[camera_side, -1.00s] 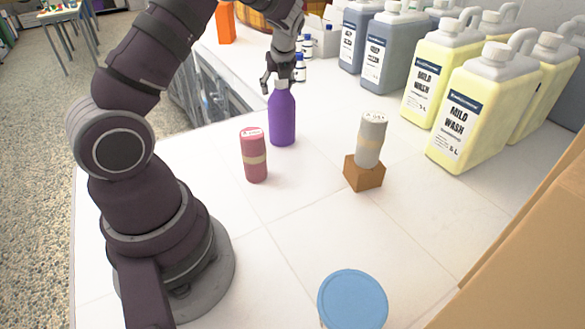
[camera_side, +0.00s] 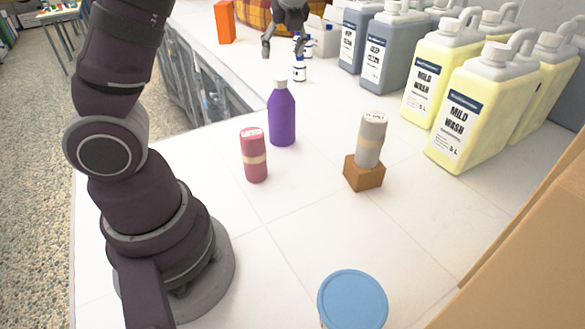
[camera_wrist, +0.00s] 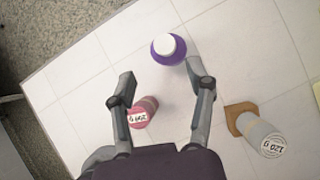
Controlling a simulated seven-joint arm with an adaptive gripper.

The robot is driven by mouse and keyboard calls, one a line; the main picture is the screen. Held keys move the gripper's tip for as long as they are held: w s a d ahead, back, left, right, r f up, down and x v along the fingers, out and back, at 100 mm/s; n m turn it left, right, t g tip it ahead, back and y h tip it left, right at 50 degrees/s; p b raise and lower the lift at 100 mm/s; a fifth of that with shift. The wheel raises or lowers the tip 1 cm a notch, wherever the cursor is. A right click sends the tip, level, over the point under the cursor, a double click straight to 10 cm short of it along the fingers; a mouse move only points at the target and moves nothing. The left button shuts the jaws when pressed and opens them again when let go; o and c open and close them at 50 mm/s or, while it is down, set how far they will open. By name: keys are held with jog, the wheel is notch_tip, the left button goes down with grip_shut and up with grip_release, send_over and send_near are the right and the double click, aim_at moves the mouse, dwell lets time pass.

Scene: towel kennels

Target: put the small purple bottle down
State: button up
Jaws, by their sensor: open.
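The small purple bottle (camera_side: 282,118) with a white-grey cap stands upright on the white counter, behind the pink cylinder. In the wrist view the purple bottle (camera_wrist: 168,49) is seen from above, just past the fingertips. My gripper (camera_side: 285,47) is open and empty, above and behind the bottle in the side view and apart from it. In the wrist view the fingers of my gripper (camera_wrist: 160,72) are spread wide with nothing between the tips.
A pink cylinder (camera_side: 254,155) stands in front of the bottle. A grey cylinder (camera_side: 371,139) stands on a brown block (camera_side: 364,173). A blue round lid (camera_side: 352,299) is near the front. Yellow jugs (camera_side: 480,105) and grey jugs (camera_side: 388,48) line the right and back.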

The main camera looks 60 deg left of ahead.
jog(key=s+d+n+t+h, duration=0.2)
jog(key=s+d+n+h, duration=0.1)
jog(key=s+d+n, duration=0.3)
jog(key=s+d+n+t+h, duration=0.2)
jog(key=s+d+n, duration=0.4)
jog(key=d+n, duration=0.5)
jog(key=n+h, duration=0.1)
jog(key=n, duration=0.3)
jog(key=shift+d+f, duration=0.15)
